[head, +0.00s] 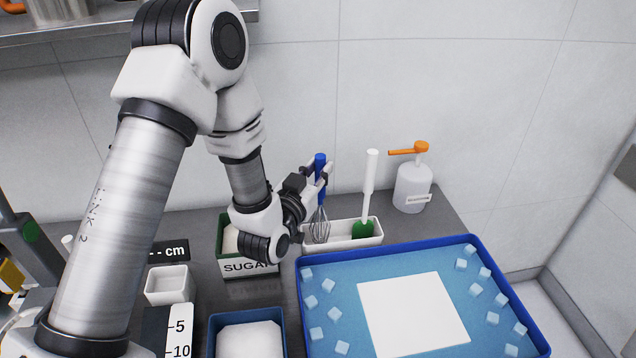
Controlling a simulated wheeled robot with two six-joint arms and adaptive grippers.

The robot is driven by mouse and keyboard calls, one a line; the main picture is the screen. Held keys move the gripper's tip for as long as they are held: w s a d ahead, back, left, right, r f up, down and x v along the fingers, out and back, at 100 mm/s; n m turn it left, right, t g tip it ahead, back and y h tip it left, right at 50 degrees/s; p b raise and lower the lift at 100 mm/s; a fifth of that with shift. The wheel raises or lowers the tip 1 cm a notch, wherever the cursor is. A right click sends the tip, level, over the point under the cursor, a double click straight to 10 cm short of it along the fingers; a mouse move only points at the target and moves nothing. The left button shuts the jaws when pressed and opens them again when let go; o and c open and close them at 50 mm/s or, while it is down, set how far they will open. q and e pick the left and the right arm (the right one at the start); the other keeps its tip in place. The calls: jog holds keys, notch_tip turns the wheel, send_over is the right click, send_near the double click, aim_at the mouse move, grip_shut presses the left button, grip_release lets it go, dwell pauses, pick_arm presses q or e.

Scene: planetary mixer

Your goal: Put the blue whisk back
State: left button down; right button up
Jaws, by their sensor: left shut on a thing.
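The blue whisk (320,225) has a blue handle and a wire head. It is upright, with its wires down at the left part of a white holder (343,243) near the back wall. I cannot tell whether the wires touch the holder's floor. My left gripper (321,178) is shut on the whisk's blue handle, above the holder. My right gripper is not in view.
A white-handled green spatula (367,195) stands in the holder's right part. A white pump bottle (412,187) is right of it. A sugar box (250,266) is left. A blue tray (400,249) with ice-like cubes and a white sheet lies in front.

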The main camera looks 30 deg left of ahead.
pick_arm(q)
jog(key=shift+f, duration=0.95)
jog(key=c, duration=1)
grip_release()
